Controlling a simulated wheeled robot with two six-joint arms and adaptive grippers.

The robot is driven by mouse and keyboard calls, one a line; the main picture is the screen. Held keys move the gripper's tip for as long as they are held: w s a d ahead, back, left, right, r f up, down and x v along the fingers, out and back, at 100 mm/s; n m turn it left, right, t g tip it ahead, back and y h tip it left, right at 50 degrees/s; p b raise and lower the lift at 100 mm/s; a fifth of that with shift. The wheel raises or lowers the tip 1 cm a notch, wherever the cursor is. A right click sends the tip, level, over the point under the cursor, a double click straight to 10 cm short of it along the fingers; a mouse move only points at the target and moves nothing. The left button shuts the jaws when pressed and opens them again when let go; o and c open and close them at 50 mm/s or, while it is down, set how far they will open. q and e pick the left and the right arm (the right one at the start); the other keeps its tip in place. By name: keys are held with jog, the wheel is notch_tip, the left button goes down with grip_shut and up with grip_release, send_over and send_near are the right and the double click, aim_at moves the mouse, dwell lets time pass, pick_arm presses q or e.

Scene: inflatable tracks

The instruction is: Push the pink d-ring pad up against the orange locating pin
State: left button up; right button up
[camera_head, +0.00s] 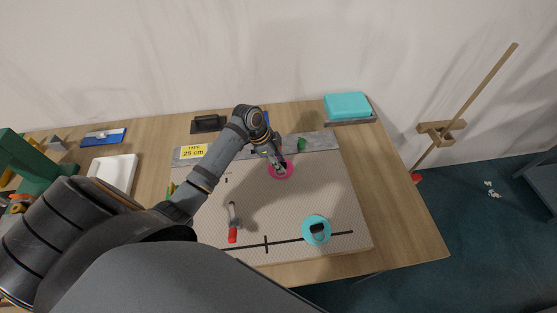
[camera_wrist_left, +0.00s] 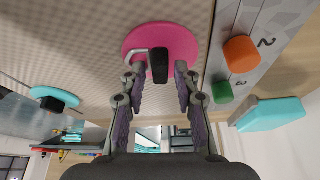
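The pink d-ring pad (camera_head: 289,171) is a flat round disc lying on the light sheet, just short of the grey strip. In the left wrist view the pad (camera_wrist_left: 190,42) carries a metal ring and a black tab (camera_wrist_left: 159,65). My left gripper (camera_head: 280,165) is over the pad and partly hides it. Its fingers (camera_wrist_left: 158,74) are apart, one on each side of the black tab; I cannot tell whether they touch it. The orange locating pin (camera_wrist_left: 241,54) stands on the grey strip, apart from the pad. My right gripper is not in view.
A green pin (camera_wrist_left: 222,92) stands near the orange one, also in the head view (camera_head: 301,144). A teal pad (camera_head: 316,229) and a red-handled tool (camera_head: 232,224) lie on the sheet (camera_head: 280,210). A teal box (camera_head: 347,105) stands at the back right.

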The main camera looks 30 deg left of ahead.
pick_arm(q)
grip_shut()
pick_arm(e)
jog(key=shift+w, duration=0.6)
pick_arm(q)
jog(key=shift+w+a, duration=0.2)
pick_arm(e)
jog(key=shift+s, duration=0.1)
pick_arm(q)
jog(key=shift+w+a, duration=0.6)
jog(key=shift+w, duration=0.25)
jog(key=shift+o, duration=2.1)
grip_release()
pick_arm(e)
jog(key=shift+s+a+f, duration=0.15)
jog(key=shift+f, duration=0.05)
pick_arm(q)
notch_tip(320, 180, up, 5)
jog(key=p, duration=0.5)
jog(key=shift+r, duration=0.15)
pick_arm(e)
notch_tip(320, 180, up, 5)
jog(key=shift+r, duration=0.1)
